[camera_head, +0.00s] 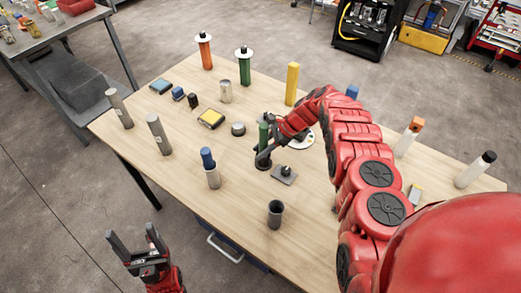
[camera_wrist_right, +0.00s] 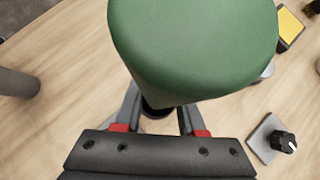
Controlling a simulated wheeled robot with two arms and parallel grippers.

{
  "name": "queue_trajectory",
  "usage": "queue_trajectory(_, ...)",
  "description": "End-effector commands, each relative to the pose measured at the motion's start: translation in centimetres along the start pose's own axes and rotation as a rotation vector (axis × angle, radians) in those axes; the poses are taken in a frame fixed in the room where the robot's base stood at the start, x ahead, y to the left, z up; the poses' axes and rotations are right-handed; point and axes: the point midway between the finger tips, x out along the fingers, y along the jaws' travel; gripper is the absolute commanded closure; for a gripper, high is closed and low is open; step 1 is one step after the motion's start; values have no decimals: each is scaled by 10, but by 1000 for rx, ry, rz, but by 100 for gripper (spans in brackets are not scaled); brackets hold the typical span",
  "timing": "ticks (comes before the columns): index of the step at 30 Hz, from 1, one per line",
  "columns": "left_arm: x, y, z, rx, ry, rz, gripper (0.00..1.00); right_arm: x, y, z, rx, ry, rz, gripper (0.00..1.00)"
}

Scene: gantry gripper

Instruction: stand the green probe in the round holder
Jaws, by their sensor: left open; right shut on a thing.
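The green probe (camera_head: 263,134) is upright in my right gripper (camera_head: 262,150). In the right wrist view the probe (camera_wrist_right: 195,45) fills the top middle, between the fingers (camera_wrist_right: 160,122). The round holder looks to be the low black ring (camera_head: 263,165) right below the probe. A dark round edge also shows beneath the probe in the right wrist view (camera_wrist_right: 155,109). I cannot tell whether the probe's lower end is inside the ring or just above it. My left gripper (camera_head: 133,234) is open and empty, off the table's front left edge.
A grey block with a black knob (camera_head: 284,174) sits just right of the ring. A dark open cup (camera_head: 275,214) and a blue-topped cylinder (camera_head: 211,170) stand nearer the front. Orange (camera_head: 205,53), green (camera_head: 244,70) and yellow (camera_head: 291,84) posts stand at the back.

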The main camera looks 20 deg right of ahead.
Motion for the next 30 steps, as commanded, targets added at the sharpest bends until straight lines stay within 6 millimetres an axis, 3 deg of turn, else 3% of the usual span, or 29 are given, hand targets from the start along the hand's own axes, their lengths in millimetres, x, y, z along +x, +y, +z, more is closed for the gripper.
queue_trajectory(2, -3, 0, 0, 0, 0, 0, 26, 2, 0, -2, -1, 0, -1, 100)
queue_trajectory(3, -2, 0, 0, 0, 0, 0, 26, 2, 0, -2, -1, 1, -1, 57)
queue_trajectory(9, -2, 0, 0, 0, 0, 0, 26, 2, 0, -2, 0, 1, 0, 26)
queue_trajectory(22, -7, 0, 1, 0, 0, 0, 26, -8, -1, -3, 1, 2, -1, 26)
queue_trajectory(26, -14, 1, 2, 0, 0, 0, 26, -27, -1, -2, 0, 1, -2, 26)
queue_trajectory(30, -29, 2, 5, 0, 0, 0, 26, -60, -1, -4, -1, -1, -2, 26)
